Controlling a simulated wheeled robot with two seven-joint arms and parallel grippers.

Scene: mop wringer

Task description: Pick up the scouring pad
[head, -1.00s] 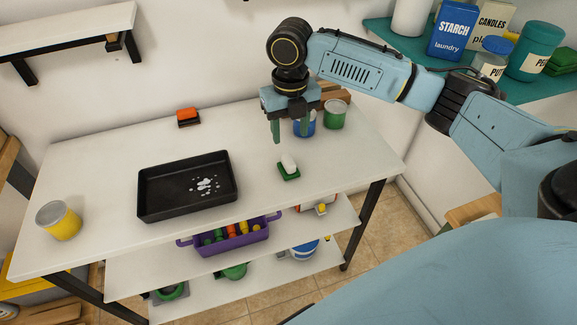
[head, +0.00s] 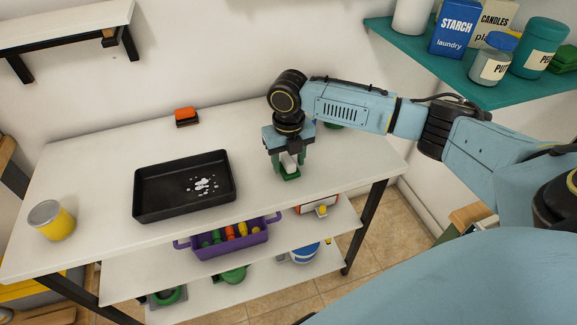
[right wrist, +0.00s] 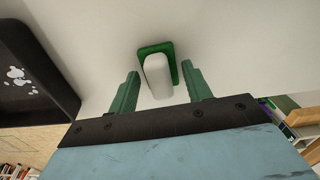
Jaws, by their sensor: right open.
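The scouring pad appears to be the flat green piece (head: 288,178) near the front right of the white table; a white rounded block rests on it. In the right wrist view the green pad (right wrist: 151,49) lies partly hidden under the white block (right wrist: 158,80). My right gripper (head: 288,168) points down over it, open. In the right wrist view its green fingers (right wrist: 161,72) stand on either side of the white block, with gaps between; whether they touch the pad is not clear. My left gripper is not in view.
A black tray (head: 150,208) with white spots inside lies to the left. A yellow can (head: 52,221) stands at the left front. An orange block (head: 186,114) on a dark base sits at the back. A purple basket (head: 205,252) is on the shelf below. The table between tray and pad is clear.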

